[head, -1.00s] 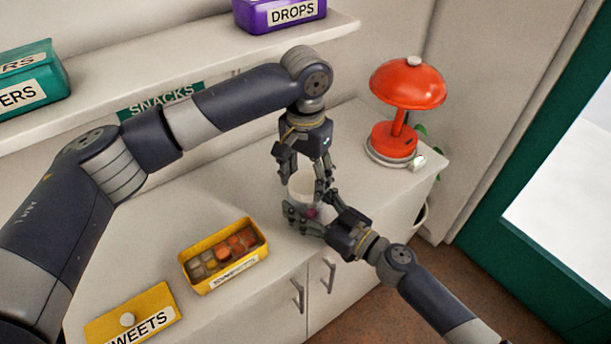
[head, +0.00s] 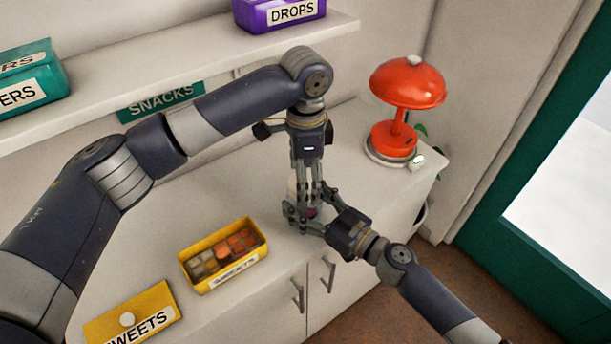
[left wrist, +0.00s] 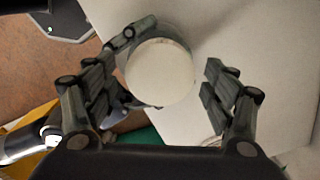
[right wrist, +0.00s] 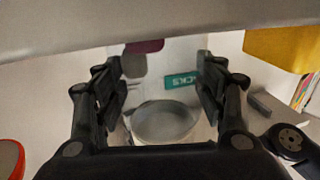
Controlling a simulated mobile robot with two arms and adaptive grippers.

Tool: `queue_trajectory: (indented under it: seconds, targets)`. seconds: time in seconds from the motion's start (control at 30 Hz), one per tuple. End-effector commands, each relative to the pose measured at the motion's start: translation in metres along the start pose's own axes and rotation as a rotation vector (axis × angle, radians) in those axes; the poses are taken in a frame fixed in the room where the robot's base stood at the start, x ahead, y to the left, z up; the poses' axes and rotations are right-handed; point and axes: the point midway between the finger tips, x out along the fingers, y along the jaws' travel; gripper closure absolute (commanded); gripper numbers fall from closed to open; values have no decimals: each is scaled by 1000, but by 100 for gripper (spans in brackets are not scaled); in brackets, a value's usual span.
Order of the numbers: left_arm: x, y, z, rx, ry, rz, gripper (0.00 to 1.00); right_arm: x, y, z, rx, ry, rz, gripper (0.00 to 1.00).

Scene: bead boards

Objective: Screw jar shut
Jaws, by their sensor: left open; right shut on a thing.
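In the head view my right gripper (head: 302,212) is shut on the jar from the side, above the counter. The round white lid (left wrist: 160,72) lies between the spread fingers of my left gripper (left wrist: 160,85), nearer the left-hand finger. In the head view the left gripper (head: 309,193) points down over the jar and mostly hides the lid. I cannot tell how tightly the lid sits.
A yellow box (head: 207,287) of sweets and a yellow lid marked SWEETS (head: 103,329) lie on the counter (head: 150,235) to the left. A red lamp (head: 407,85) stands behind on the right. A shelf (head: 180,52) with a purple box (head: 259,20) runs above.

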Motion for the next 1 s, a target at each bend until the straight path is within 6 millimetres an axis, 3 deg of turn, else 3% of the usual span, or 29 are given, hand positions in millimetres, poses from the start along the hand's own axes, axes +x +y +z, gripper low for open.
queue_trajectory:
  seconds: [0.23,0.5,0.87,1.0]
  targets:
    - [-9,0,0,-1,2,-2,23,0,0,0,1,-1,0,100]
    - [-42,-1,0,-2,1,-2,23,0,0,0,1,-1,0,100]
    - [-46,0,0,-9,0,-1,25,0,0,0,1,-1,0,100]
    - [-54,-1,0,-92,1,-3,25,0,0,0,1,-1,0,100]
